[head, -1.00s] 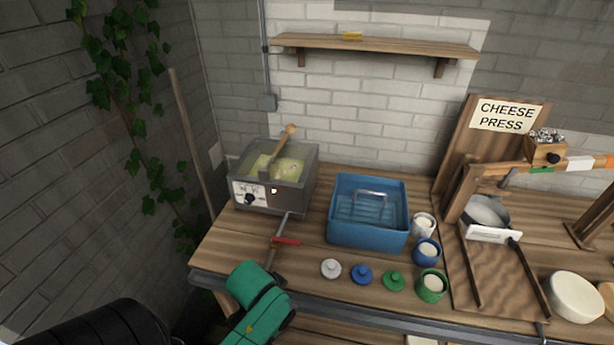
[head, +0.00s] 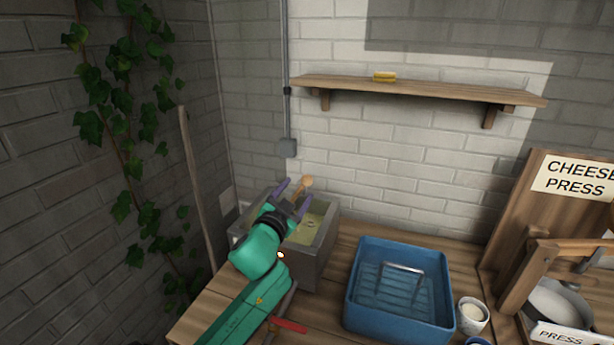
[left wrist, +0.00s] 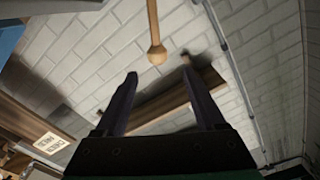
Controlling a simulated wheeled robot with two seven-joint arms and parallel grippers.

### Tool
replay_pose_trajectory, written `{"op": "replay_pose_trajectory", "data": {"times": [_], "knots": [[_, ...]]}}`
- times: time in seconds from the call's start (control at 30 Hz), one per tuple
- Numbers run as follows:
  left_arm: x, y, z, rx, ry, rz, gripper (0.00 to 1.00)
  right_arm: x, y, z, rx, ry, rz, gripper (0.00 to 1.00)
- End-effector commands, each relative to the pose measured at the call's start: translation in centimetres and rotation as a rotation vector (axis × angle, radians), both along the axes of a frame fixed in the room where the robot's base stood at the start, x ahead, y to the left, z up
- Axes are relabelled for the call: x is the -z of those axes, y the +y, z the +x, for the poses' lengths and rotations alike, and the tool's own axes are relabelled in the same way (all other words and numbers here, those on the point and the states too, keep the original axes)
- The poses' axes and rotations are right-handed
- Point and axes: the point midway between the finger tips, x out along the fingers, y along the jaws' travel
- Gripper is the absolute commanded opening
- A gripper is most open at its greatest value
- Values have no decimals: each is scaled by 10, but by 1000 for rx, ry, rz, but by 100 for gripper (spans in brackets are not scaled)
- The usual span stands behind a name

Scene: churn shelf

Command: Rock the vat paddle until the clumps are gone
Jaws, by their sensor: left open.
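The grey metal vat (head: 319,250) stands at the left end of the bench with pale yellow liquid (head: 317,216) in it. My left arm covers its front and much of its inside, so I cannot tell whether clumps remain. The wooden paddle's round handle end (head: 307,181) sticks up above the vat. My left gripper (head: 293,190) is open at the paddle's handle. In the left wrist view, the handle knob (left wrist: 157,54) shows near the gap between the open fingertips (left wrist: 158,68); I cannot tell whether they touch it. My right gripper is out of view.
A blue tub (head: 362,300) with a metal handle stands right of the vat, with a white cup (head: 472,314) beside it. The cheese press (head: 520,265) is at the far right. A wall shelf (head: 420,91) hangs behind. A red-handled tool (head: 290,325) lies in front.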

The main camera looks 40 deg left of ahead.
Motion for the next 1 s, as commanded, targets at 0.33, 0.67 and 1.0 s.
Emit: {"op": "replay_pose_trajectory", "data": {"times": [0.33, 0.67, 1.0], "knots": [[-1, 24, 67, -1, 2, -3, 72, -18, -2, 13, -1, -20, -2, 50], [1, 25, 71, 0, 3, -3, 56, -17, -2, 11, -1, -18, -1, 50], [1, 25, 71, 0, 4, -3, 0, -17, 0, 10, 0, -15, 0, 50]]}}
